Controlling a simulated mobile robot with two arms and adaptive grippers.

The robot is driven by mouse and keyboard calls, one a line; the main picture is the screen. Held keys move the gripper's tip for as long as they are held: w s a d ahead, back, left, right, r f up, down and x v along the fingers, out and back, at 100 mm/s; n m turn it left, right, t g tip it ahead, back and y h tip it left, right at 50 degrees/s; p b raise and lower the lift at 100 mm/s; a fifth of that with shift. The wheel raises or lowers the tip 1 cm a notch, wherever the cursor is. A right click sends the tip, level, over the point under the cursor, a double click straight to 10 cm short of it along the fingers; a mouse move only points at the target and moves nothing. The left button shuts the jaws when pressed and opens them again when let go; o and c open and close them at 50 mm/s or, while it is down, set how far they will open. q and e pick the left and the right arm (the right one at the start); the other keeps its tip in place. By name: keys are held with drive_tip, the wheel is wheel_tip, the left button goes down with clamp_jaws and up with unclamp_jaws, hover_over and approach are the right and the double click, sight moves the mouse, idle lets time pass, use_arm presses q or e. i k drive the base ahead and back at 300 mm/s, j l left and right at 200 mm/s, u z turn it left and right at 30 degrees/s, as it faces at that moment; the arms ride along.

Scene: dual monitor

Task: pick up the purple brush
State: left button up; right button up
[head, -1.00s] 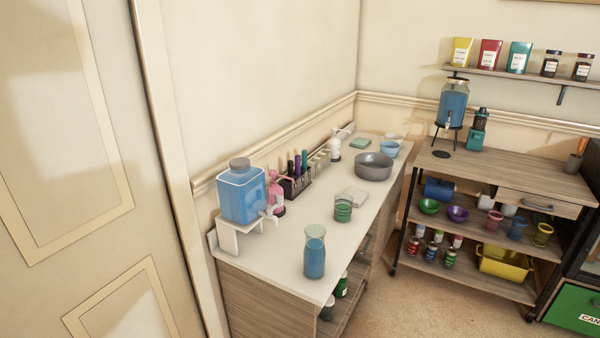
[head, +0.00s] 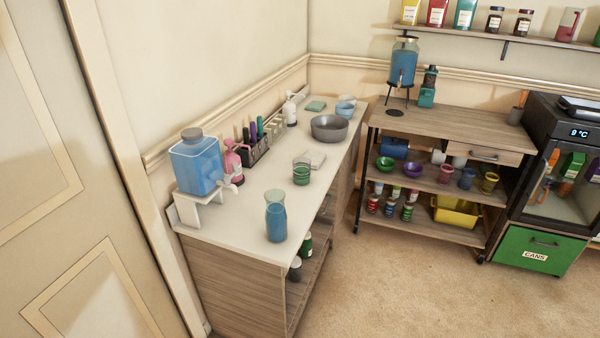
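The purple brush (head: 253,133) appears to be the slim purple upright item in a dark rack (head: 257,150) near the wall on the white counter (head: 248,201). Only its upper part shows; the rack hides the rest. Darker and blue-green upright items stand beside it in the same rack. Neither of my grippers shows in the head view.
A blue water dispenser (head: 197,163) and a pink bottle (head: 232,160) stand left of the rack. A carafe of blue liquid (head: 276,216), a green-filled glass (head: 301,171) and a grey bowl (head: 329,128) also occupy the counter. The floor (head: 400,285) in front is clear.

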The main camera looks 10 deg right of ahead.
sight(252, 124)
drive_tip(key=u, duration=0.45)
drive_tip(key=i+l+u, duration=0.1)
drive_tip(key=l+u, duration=0.2)
drive_tip(key=u, duration=0.15)
drive_tip(key=l+u, duration=0.7)
drive_tip(key=u, duration=0.15)
drive_tip(key=l+u, duration=0.45)
drive_tip(key=k+j, duration=0.05)
drive_tip(key=j, duration=0.1)
